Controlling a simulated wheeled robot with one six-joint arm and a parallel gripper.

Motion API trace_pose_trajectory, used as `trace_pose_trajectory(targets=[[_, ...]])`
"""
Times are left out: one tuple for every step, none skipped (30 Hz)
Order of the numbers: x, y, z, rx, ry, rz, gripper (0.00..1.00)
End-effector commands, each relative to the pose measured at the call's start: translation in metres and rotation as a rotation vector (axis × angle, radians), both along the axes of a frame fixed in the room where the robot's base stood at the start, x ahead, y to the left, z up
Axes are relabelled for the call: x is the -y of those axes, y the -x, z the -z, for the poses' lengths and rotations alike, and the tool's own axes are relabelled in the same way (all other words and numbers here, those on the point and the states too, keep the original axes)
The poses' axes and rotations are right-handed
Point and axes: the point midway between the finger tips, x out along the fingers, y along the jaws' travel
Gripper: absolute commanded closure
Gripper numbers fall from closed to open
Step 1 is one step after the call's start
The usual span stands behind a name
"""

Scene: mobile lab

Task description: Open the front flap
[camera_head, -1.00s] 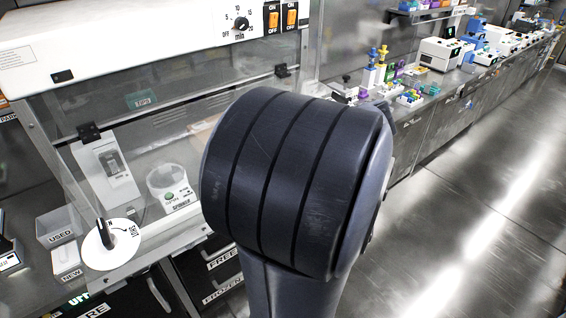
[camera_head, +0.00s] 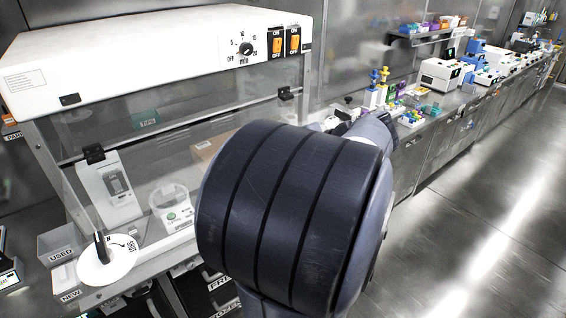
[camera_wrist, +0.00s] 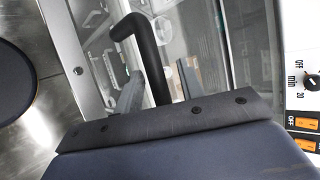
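The front flap (camera_head: 150,172) is a clear slanted panel on the white-topped cabinet (camera_head: 130,45). It hangs down over the cabinet's front from dark hinge pieces, its lower right hidden behind my arm. In the wrist view, a black bent handle (camera_wrist: 147,60) stands in front of clear panelling. My gripper (camera_wrist: 159,68) is open, with its two grey fingers on either side of the handle and visible gaps to it. Part of the handle is hidden by the gripper body. In the head view my arm hides the gripper and handle.
A white disc with a black lever (camera_head: 101,247) sits at the cabinet's lower left, beside bins marked USED (camera_head: 60,244) and NEW. A timer dial (camera_head: 246,48) and orange switches are on the upper front. A bench with instruments runs along the right; the floor (camera_head: 480,220) there is clear.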

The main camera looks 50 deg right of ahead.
Motion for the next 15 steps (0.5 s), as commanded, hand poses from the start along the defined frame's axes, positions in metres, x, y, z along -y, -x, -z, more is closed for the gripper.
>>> trace_pose_trajectory(targets=[[0.0, 0.0, 0.0, 0.0, 0.0, 0.0, 0.62], [0.0, 0.0, 0.0, 0.0, -0.001, 0.001, 0.62], [0.0, 0.0, 0.0, -0.001, -0.001, 0.0, 0.62], [0.0, 0.0, 0.0, -0.001, -0.001, 0.0, 0.62], [0.0, 0.0, 0.0, -0.001, -0.001, 0.0, 0.62], [0.0, 0.001, 0.0, -0.001, -0.001, 0.0, 0.62], [0.0, 0.001, 0.0, -0.001, -0.001, 0.0, 0.62], [0.0, 0.002, 0.0, -0.001, -0.001, 0.0, 0.62], [0.001, 0.003, -0.001, 0.0, 0.0, 0.001, 0.62], [0.002, 0.005, -0.002, 0.0, 0.001, 0.001, 0.62], [0.003, 0.008, -0.004, 0.001, 0.002, 0.003, 0.62], [0.004, 0.012, -0.007, 0.001, 0.002, 0.003, 0.62], [0.005, 0.016, -0.009, 0.0, 0.003, 0.004, 0.62], [0.006, 0.02, -0.011, 0.0, 0.001, 0.004, 0.62], [0.007, 0.026, -0.015, -0.001, 0.003, 0.006, 0.62]])
